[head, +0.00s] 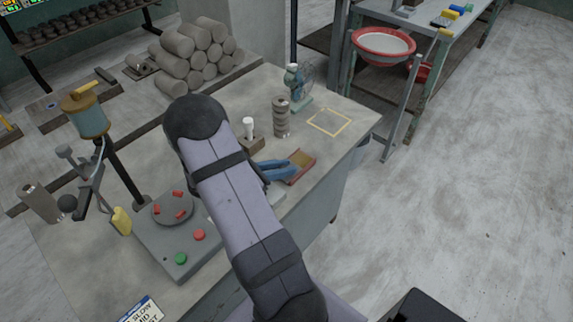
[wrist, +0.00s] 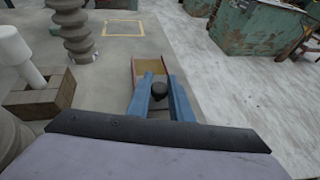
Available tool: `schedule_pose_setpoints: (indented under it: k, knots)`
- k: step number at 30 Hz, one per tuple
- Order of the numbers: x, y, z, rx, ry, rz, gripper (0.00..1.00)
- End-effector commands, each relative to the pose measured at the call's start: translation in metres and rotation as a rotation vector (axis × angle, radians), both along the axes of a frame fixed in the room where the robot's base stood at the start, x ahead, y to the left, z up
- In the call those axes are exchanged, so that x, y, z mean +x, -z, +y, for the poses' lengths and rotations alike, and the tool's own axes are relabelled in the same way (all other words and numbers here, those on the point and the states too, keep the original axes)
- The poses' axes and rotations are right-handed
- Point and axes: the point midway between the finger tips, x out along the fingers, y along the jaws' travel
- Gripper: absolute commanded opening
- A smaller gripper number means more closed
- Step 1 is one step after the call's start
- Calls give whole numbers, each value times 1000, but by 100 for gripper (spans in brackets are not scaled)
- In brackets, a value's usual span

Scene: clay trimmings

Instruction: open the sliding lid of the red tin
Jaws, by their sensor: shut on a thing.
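The red tin (head: 303,168) lies on the grey bench, right of my arm. In the wrist view its red walls (wrist: 135,72) frame a yellowish-brown inside that shows at the far end. My gripper (head: 282,167) has blue fingers that reach over the tin's near part. In the wrist view my gripper (wrist: 158,84) is shut on a dark rounded knob (wrist: 158,91) between the fingers. The lid under the knob is mostly hidden by the fingers and wrist, so its full extent cannot be told.
A stacked grey cylinder (head: 281,118) and a white peg in a wooden block (head: 249,143) stand behind the tin. A small fan (head: 297,85) is farther back. A yellow outlined square (head: 330,122) on the bench is empty. The bench's right edge is close.

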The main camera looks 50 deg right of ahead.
Motion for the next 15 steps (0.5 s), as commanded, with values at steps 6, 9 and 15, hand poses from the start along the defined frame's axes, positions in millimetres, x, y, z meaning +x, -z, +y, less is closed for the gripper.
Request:
schedule_pose_setpoints:
  k: [6, 9, 15]
  knots:
    - [0, 0, 0, 0, -1, -1, 38]
    - [0, 0, 0, 0, 0, -1, 38]
    - [1, -1, 2, 0, -1, -1, 38]
